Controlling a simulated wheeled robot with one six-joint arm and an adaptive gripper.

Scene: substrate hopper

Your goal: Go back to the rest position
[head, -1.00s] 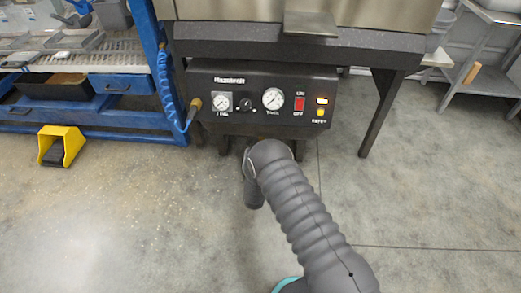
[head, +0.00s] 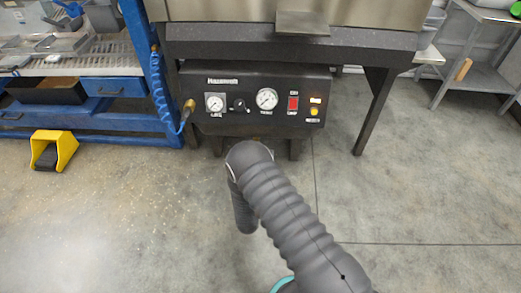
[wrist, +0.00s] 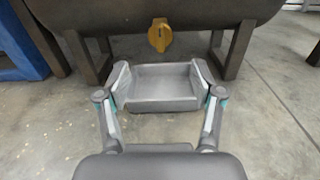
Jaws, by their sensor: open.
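My gripper (wrist: 160,82) shows in the wrist view with its two fingers spread wide apart. A grey shallow open box (wrist: 165,104) appears between the fingertips; I cannot tell whether it touches them. Behind it, the dark body of the hopper machine (wrist: 90,14) carries a brass-coloured fitting (wrist: 160,36). In the head view my arm reaches from the bottom right towards the floor below the machine's control panel (head: 255,83), and my gripper is hidden there.
The control panel has gauges and a red switch (head: 293,103). A blue workbench (head: 110,122) with a coiled blue hose (head: 160,88) stands at left. A yellow foot pedal (head: 53,150) lies on the floor. A metal table (head: 480,70) is at right. The floor in front is clear.

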